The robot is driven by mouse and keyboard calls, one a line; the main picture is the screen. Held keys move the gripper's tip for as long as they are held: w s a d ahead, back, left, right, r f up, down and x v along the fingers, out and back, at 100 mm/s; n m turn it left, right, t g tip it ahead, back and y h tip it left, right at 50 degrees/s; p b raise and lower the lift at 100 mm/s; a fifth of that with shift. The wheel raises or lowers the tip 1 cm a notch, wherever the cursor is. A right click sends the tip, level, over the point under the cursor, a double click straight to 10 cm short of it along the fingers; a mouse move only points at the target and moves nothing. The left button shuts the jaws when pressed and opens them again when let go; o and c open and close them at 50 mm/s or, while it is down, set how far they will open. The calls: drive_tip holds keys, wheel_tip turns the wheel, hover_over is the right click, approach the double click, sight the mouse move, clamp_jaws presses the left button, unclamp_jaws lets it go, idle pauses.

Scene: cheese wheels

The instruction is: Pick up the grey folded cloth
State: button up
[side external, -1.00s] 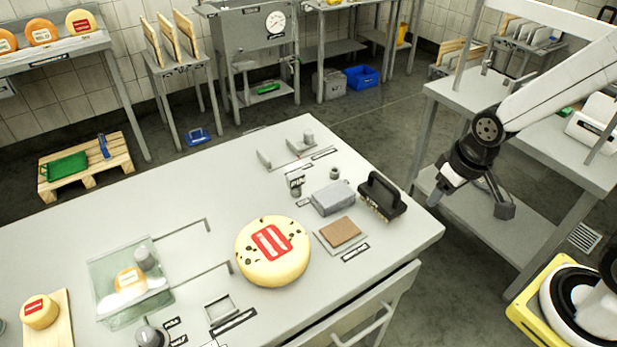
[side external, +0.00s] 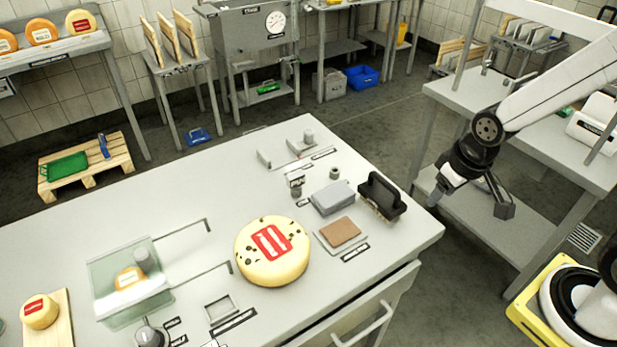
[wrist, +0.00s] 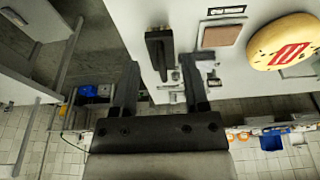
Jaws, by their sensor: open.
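The grey folded cloth (side external: 333,197) lies flat on the steel table, between the black-handled brush (side external: 381,196) and the cheese wheel (side external: 272,251), behind the brown pad (side external: 340,233). My gripper (side external: 472,203) is off the table's right edge, apart from the cloth. In the wrist view my gripper (wrist: 159,62) has its two fingers spread with nothing held. The brush shows between and beyond the fingertips there. The cloth is hard to make out in the wrist view, where the right finger covers part of that area.
The brush stands on the table between my gripper and the cloth. Small metal pieces lie behind the cloth. A clear box (side external: 130,285) and a small cheese (side external: 39,311) are at the left. A steel side table (side external: 540,135) stands behind my arm. The table's back left is clear.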

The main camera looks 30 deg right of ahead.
drive_tip(key=o, duration=0.6)
drive_tip(key=shift+w, duration=0.1)
drive_tip(key=m+g, duration=0.2)
drive_tip(key=m, duration=1.5)
hover_over(334, 192)
drive_tip(key=s, duration=0.1)
wheel_tip(334, 192, down, 7)
drive_tip(key=shift+d+r, duration=0.15)
drive_tip(key=shift+r, duration=0.05)
drive_tip(key=shift+w+a+f+m+g, duration=0.25)
drive_tip(key=shift+w+f+m+g, duration=0.1)
drive_tip(key=shift+w+m, duration=0.15)
drive_tip(key=shift+f, duration=0.1)
drive_tip(key=shift+f, duration=1.2)
